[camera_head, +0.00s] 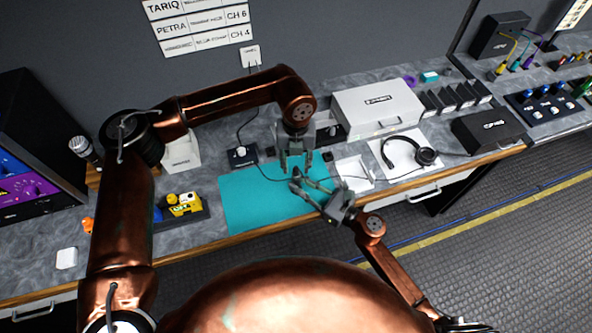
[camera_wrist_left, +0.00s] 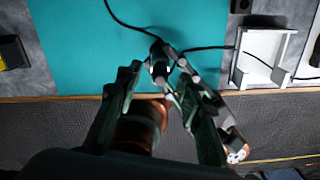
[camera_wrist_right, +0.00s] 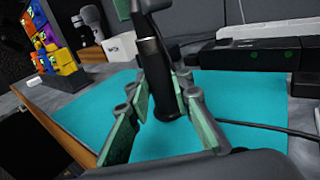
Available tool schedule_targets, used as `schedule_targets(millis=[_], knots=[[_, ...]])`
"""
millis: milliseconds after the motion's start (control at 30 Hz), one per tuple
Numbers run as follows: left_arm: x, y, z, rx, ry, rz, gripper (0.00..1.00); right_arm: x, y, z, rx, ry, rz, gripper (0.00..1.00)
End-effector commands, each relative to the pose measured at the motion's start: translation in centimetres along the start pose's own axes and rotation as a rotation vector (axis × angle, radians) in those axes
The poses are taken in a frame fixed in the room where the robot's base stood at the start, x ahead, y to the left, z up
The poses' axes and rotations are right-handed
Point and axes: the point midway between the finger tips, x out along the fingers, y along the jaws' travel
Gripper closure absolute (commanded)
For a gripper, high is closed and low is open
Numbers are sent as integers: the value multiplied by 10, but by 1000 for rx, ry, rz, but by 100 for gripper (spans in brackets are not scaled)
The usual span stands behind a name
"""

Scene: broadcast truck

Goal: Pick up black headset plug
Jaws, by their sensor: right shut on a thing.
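The black headset plug (camera_wrist_right: 151,60) is a dark cylinder with a pale metal band, roughly upright in the right wrist view. My right gripper (camera_head: 297,180) reaches in over the teal mat (camera_head: 245,208) and is shut on it; its fingers (camera_wrist_right: 168,88) stand either side of the cylinder. The plug shows as a small dark shape in the left wrist view (camera_wrist_left: 158,60). My left gripper (camera_head: 295,162) points down just behind the right one, with its fingers apart. The headset (camera_head: 424,156) lies on a white pad to the right. The grippers partly hide the plug in the head view.
A black box with a knob (camera_head: 242,154) has a cable running onto the mat. A white tray (camera_head: 353,170) sits right of the mat, with a cable across it. A white case (camera_head: 376,106) stands behind. A yellow device (camera_head: 185,204) lies left. The mat's left part is clear.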

Motion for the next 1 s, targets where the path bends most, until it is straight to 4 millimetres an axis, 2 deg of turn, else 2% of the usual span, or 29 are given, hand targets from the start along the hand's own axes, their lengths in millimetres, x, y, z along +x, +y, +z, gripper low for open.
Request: schedule_targets(millis=[133,367,867,1000], knots=[[19,0,0,0,2,0,65,0,0,0,0,0,0,100],[20,0,0,0,0,0,66,0,0,0,0,0,0,100],[20,0,0,-1,0,0,100,0,0,0,0,0,0,100],[20,0,0,-1,0,0,100,0,0,0,0,0,0,100]])
